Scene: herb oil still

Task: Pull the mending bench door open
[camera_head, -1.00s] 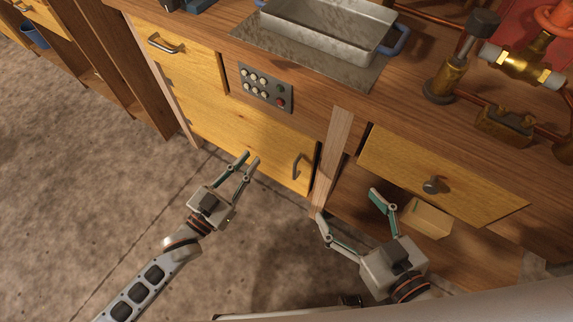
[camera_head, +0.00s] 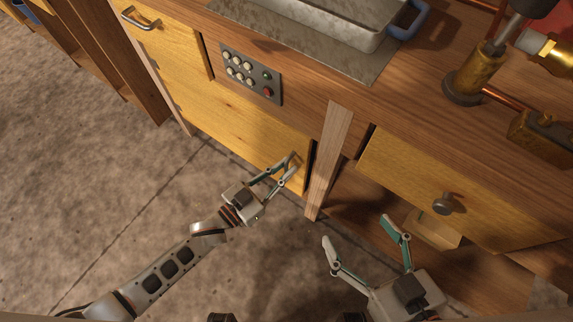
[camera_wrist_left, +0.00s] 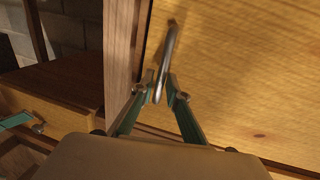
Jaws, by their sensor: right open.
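The mending bench door (camera_head: 225,128) is the wide yellow wood panel below the button plate in the head view, and it looks shut. It also fills the right of the left wrist view (camera_wrist_left: 250,75). Its metal bar handle (camera_wrist_left: 170,45) is near the edge by the wooden post. My left gripper (camera_head: 290,167) is at this handle, with its fingertips (camera_wrist_left: 161,82) slightly apart and the lower part of the bar between them. I cannot tell whether they touch it. My right gripper (camera_head: 360,232) is open and empty, in front of the open space below the right drawer.
A wooden post (camera_head: 328,160) stands just right of the door. A yellow drawer (camera_head: 480,200) with a round knob (camera_head: 443,203) juts out at the right, near my right gripper. The button plate (camera_head: 250,74) is above the door. The floor (camera_head: 90,150) in front is clear.

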